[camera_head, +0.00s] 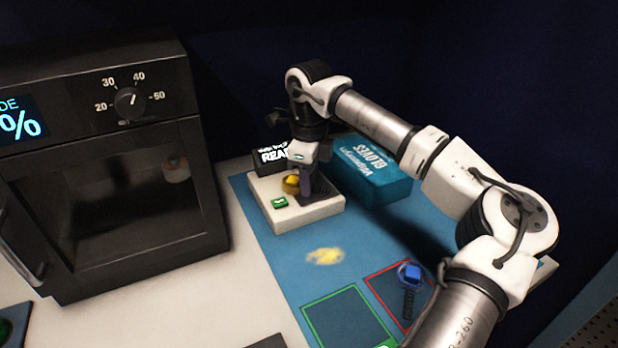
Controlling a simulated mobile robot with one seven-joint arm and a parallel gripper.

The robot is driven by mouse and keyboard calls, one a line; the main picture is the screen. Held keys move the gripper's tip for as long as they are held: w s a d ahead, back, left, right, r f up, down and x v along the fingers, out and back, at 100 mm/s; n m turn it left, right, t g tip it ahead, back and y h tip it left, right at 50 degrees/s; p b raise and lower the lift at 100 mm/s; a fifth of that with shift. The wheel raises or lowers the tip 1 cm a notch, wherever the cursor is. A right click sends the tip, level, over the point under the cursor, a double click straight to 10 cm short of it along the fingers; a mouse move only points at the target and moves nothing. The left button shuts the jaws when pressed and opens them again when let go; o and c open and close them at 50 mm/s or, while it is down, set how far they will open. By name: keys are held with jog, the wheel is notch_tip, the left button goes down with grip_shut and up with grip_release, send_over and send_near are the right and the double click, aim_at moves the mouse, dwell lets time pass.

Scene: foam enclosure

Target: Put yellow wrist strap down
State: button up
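My gripper (305,192) points down over the white tester (308,213) at the back of the blue mat. A small yellow piece, apparently the yellow wrist strap (291,184), shows at the left side of my fingers, just over the tester's top. A dark shape lies on the tester to the right of the fingers; I cannot tell if it is the strap's band. The fingers overlap the strap, so whether they grip it is hidden. A green outlined square (347,320) and a red outlined square lie at the mat's front. A blue wrist strap (411,274) lies in the red square.
A black oven-like chamber (105,170) with a dial stands at the left. A blurry yellow patch (325,256) lies on the mat. My arm arches across the right side. The green square looks empty.

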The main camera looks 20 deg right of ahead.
jog(key=shift+o, duration=0.4)
jog(key=shift+r, duration=0.1)
jog(key=shift+r, duration=0.25)
notch_tip(320, 180, up, 12)
jog(key=shift+f+b, duration=0.15)
jog(key=shift+b, duration=0.2)
dwell(1.6)
